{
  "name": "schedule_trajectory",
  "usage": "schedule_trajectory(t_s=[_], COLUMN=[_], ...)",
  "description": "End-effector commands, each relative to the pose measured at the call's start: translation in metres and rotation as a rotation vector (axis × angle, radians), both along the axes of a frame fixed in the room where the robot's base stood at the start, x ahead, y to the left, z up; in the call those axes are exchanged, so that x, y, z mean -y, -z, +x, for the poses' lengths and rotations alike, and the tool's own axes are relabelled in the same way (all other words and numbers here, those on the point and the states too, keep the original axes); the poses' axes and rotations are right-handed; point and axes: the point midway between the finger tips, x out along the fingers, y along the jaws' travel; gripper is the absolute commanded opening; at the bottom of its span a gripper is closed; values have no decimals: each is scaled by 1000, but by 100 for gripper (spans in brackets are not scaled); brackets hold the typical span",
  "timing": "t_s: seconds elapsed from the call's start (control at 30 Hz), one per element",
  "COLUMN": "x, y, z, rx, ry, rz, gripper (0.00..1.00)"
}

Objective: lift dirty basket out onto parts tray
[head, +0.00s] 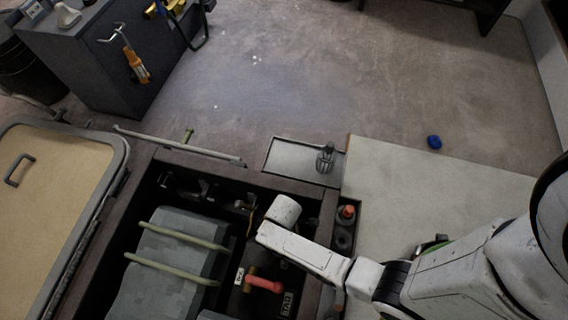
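The parts tray (285,157) is a shallow grey tray with a dark rim, just beyond the far edge of the open compartment. A small dark, cage-like object (325,160) stands upright at its right end; it looks like a strainer basket, but I cannot tell whether it is dirty. My arm reaches in from the right, and its white wrist is over the compartment's right part, nearer than the tray. My gripper's fingers are hidden below the wrist, so I cannot see whether they hold anything.
The dark compartment holds a grey ribbed block (165,262) with pale straps, and a red-handled valve (264,284). An orange-capped bottle (347,212) stands in a side slot. An open tan hatch lid (50,205) is at left. A blue item (434,142) lies near the pale panel (430,185).

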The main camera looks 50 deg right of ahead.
Motion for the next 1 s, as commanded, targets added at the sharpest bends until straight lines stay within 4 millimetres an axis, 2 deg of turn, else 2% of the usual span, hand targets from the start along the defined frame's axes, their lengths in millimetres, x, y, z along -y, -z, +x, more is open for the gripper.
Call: schedule_trajectory(t_s=[0.03,0.43,1.0], x=[0,0,0], y=[0,0,-4], z=[0,0,0], rx=[0,0,1], ry=[0,0,0], rz=[0,0,0], gripper=[37,0,0])
